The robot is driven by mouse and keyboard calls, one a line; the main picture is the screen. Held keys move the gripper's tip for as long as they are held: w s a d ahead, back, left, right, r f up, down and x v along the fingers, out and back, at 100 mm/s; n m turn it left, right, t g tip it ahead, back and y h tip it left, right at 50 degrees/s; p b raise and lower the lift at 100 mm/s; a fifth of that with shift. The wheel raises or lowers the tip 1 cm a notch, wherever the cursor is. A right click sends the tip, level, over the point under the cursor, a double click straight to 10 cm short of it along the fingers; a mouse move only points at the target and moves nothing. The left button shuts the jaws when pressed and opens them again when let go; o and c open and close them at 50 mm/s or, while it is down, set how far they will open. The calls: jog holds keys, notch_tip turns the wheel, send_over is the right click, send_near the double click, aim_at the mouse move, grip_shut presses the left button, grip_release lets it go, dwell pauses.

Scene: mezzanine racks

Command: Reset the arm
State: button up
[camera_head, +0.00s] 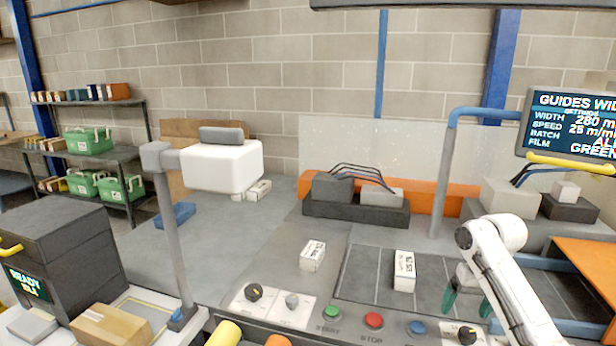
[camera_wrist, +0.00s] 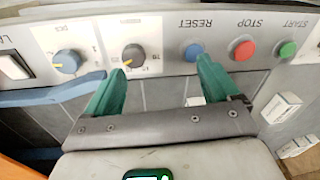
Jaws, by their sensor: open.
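My white arm (camera_head: 505,280) reaches in from the lower right in the head view. My gripper (camera_head: 467,305) has green fingers and hangs above the front of the bench, near the control panel. In the wrist view my gripper (camera_wrist: 160,72) is open, with its fingers apart and nothing between them. Its tips lie over the panel edge near a black knob (camera_wrist: 133,57) and the blue RESET button (camera_wrist: 193,52).
The panel carries green START (camera_head: 331,313), red STOP (camera_head: 373,320) and blue (camera_head: 416,327) buttons. Two small white boxes (camera_head: 312,256) (camera_head: 404,270) lie on the bench. A grey post (camera_head: 172,240) holds a white unit.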

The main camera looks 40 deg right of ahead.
jog(key=w+a+f+n+t+y, duration=0.1)
jog(key=w+a+f, duration=0.2)
jog(key=a, duration=0.6)
jog(key=w+a+f+n, duration=0.2)
jog(key=w+a+f, duration=0.15)
jog(key=a, duration=0.45)
jog(key=s+a+f+n+y, duration=0.1)
jog(key=s+a+f, duration=0.15)
jog(key=a, duration=0.45)
jog(key=s+a+f, duration=0.1)
jog(key=a+f, duration=0.2)
jog(key=a, duration=0.3)
jog(key=s+a+f+n, duration=0.2)
jog(key=s+a+f, duration=0.1)
jog(key=s+a, duration=0.45)
jog(key=s+d+n+g+h, duration=0.1)
jog(key=s+h, duration=0.1)
jog(key=s, duration=1)
jog(key=shift+d+n+h, duration=0.2)
jog(key=shift+n+h, duration=0.1)
